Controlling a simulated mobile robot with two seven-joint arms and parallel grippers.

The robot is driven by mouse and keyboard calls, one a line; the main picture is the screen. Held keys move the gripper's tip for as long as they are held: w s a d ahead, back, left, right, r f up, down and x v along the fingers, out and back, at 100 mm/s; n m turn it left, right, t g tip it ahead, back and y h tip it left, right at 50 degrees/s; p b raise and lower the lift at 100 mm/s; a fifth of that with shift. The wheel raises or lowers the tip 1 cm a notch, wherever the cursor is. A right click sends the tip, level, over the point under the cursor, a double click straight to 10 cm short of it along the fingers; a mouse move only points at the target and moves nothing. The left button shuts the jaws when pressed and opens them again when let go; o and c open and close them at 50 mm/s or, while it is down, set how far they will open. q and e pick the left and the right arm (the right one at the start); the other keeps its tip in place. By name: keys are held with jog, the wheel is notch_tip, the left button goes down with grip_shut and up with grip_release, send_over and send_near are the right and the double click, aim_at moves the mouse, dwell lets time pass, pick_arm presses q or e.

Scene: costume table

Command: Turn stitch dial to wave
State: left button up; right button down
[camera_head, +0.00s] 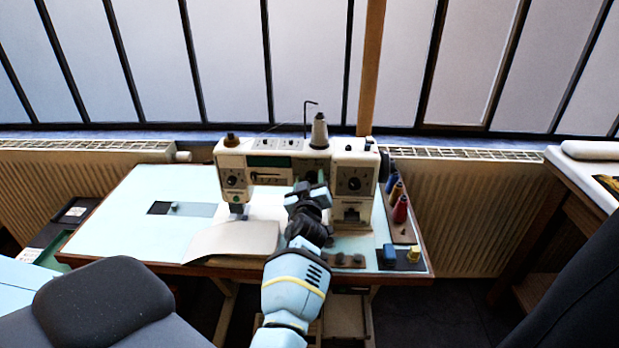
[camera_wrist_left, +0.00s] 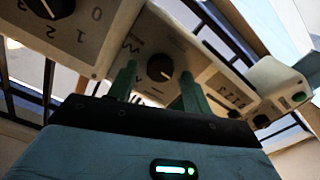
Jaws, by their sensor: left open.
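The white sewing machine (camera_head: 262,165) stands on the pale blue table. In the left wrist view, a black stitch dial (camera_wrist_left: 160,67) sits on its panel, with a wave-like mark (camera_wrist_left: 132,45) to its upper left and other marks partly hidden by the fingers. A light pointer mark shows at the dial's lower right. My left gripper (camera_head: 311,192) is in front of the machine's middle and covers this dial in the head view. Its two green fingers (camera_wrist_left: 157,87) are open, one on each side of the dial; I cannot tell if they touch it. My right gripper is out of view.
A numbered dial (camera_wrist_left: 58,8) is at the upper left of the wrist view. A beige cloth (camera_head: 232,241) lies under the needle. The table's left part is mostly clear.

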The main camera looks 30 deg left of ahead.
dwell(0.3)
pick_arm(q)
jog(key=c, duration=1)
